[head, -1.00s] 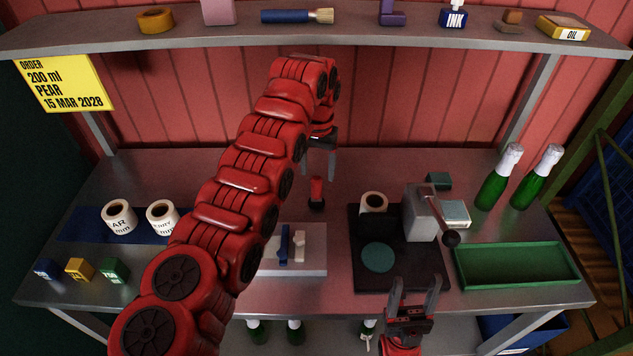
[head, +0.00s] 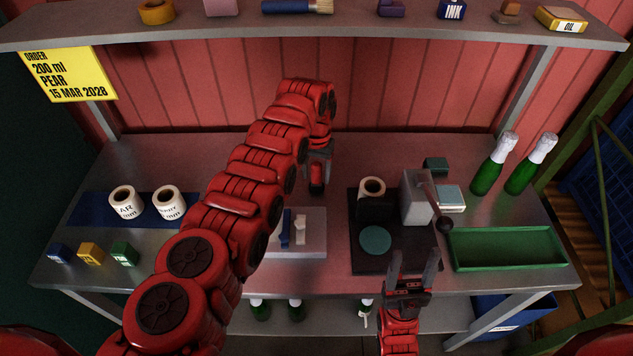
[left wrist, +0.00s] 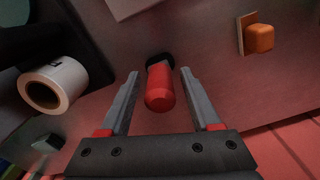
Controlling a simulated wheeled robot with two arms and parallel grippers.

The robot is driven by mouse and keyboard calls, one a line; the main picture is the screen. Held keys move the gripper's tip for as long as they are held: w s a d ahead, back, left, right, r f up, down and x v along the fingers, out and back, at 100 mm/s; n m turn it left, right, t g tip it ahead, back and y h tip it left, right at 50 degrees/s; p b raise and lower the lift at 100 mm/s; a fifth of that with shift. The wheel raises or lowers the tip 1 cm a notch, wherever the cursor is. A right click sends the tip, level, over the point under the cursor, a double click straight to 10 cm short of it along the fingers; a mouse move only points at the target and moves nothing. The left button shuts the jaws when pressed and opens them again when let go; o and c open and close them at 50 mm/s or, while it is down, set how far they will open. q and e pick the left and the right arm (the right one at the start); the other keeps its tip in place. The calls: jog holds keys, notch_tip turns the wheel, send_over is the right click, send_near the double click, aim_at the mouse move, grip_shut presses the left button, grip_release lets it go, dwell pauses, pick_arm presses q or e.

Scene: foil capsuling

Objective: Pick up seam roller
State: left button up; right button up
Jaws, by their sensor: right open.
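The seam roller (head: 317,178) stands upright on the table behind the pale block, with a red handle and a dark lower end. In the left wrist view its red handle (left wrist: 160,88) lies between the two fingers of my left gripper (left wrist: 160,92), with a gap on each side. My left gripper (head: 319,160) is open, pointing down around the upper part of the handle. My right gripper (head: 414,270) is open and empty, near the table's front edge below the black press base.
A pale block (head: 312,240) holds small blue and white pieces in front. A green tray (head: 508,250) and two green bottles (head: 488,172) are at the right.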

pick_arm(q)
grip_shut()
jog(key=shift+r, duration=0.15)
